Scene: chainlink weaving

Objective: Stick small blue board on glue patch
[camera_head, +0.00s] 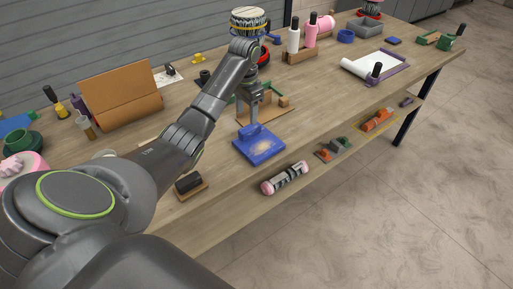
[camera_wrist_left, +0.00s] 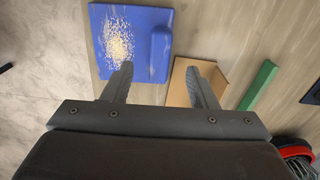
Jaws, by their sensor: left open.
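A larger blue board (camera_head: 266,155) lies flat near the table's front edge, with a pale speckled glue patch (camera_head: 262,147) on it. The board (camera_wrist_left: 140,15) and patch (camera_wrist_left: 118,42) also show in the left wrist view. A small blue board (camera_head: 250,130), a narrow raised block, rests along the larger board's far side, beside the patch; it also shows in the left wrist view (camera_wrist_left: 161,48). My left gripper (camera_wrist_left: 160,68) is open and empty. Its fingers point down on either side of the small board's near end; contact is not visible. My right gripper is in neither view.
A brown panel (camera_wrist_left: 182,85) and a green strip (camera_wrist_left: 259,86) lie just beyond the blue board. A dark block on a wooden base (camera_head: 190,186) stands to its left. A pink-ended roll (camera_head: 285,178) and small items sit on the lower shelf. Bare table lies to the board's right.

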